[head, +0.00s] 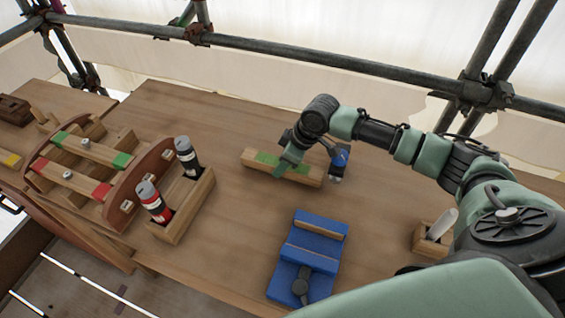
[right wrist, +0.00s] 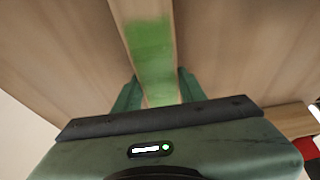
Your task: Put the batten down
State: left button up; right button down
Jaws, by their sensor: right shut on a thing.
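The batten (head: 261,160) is a pale wooden bar with a green patch in its middle. It is level, at or just above the back middle of the bench; I cannot tell if it touches the wood. My right gripper (head: 283,169) is over its middle and shut on it. In the right wrist view the batten (right wrist: 152,45) runs between the two green fingers of the right gripper (right wrist: 158,90), its green patch by the tips. My left gripper is not in view.
A blue vise (head: 307,257) stands in front of the batten. A wooden holder (head: 178,222) with a red and a black bottle stands left, beside a rack (head: 122,200) with green-ended and red-ended bars. A small wooden block (head: 428,243) holds a pale tool. Scaffold pipes (head: 330,62) run behind.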

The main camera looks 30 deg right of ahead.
jog(key=c, duration=1.1)
grip_release()
jog(key=shift+s+a+f, duration=0.15)
jog(key=shift+s+f, duration=0.15)
jog(key=shift+f, duration=0.15)
jog(key=shift+o, duration=1.3)
jog(key=shift+f, duration=0.1)
jog(key=shift+r, duration=0.45)
jog(key=b+v, duration=0.1)
jog(key=v, duration=1.1)
jog(key=shift+w+r, duration=0.3)
jog(key=shift+r, duration=0.15)
